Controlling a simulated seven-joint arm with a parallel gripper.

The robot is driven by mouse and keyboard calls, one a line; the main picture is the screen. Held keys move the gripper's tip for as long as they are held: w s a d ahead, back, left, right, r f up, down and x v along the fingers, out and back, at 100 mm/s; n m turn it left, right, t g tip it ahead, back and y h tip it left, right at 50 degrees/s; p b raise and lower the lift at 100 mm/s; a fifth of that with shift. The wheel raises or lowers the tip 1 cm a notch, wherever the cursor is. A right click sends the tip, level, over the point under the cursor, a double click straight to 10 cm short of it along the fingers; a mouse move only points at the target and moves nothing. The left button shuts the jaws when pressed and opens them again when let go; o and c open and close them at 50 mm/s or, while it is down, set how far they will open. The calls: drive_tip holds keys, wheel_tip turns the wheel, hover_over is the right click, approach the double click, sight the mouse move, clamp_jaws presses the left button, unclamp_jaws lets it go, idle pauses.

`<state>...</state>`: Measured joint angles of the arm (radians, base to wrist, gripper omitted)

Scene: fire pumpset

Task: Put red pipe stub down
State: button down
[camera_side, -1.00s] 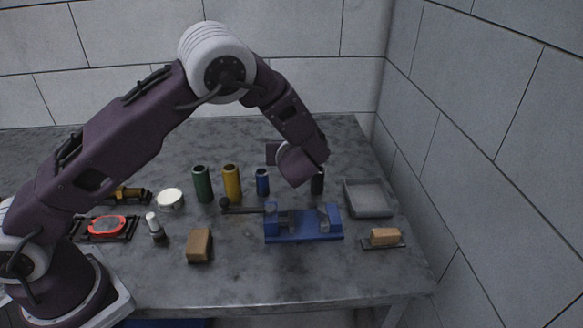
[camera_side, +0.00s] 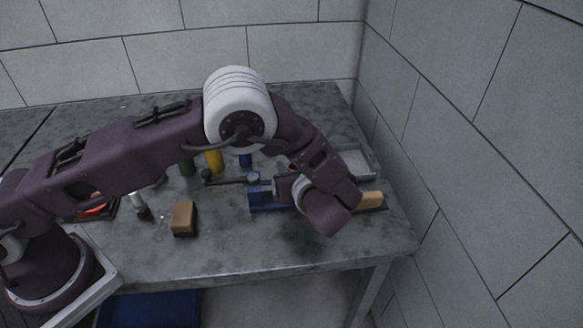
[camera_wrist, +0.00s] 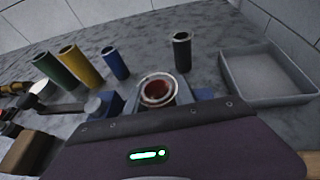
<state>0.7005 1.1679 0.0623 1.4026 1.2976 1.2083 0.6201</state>
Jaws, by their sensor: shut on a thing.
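The red pipe stub (camera_wrist: 158,89) shows in the wrist view as a short upright-looking tube with a pale rim and red inside, just beyond the edge of my purple hand. The blue vise (camera_side: 262,203) shows behind and on both sides of it in the wrist view (camera_wrist: 104,104). My gripper (camera_side: 322,208) is low at the right end of the vise in the side view and is shut on the stub. I cannot tell whether the stub touches the vise.
A grey tray (camera_wrist: 229,82) stands to the right, with a dark cylinder (camera_wrist: 182,52) left of it. Blue (camera_wrist: 116,64), yellow (camera_wrist: 80,66) and green (camera_wrist: 54,71) cylinders stand at the left. A tan block (camera_side: 184,217) lies in front; another (camera_side: 371,200) lies near the right edge.

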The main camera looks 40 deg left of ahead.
drive_tip(key=c, duration=1.1)
unclamp_jaws()
drive_tip(key=shift+f, duration=0.15)
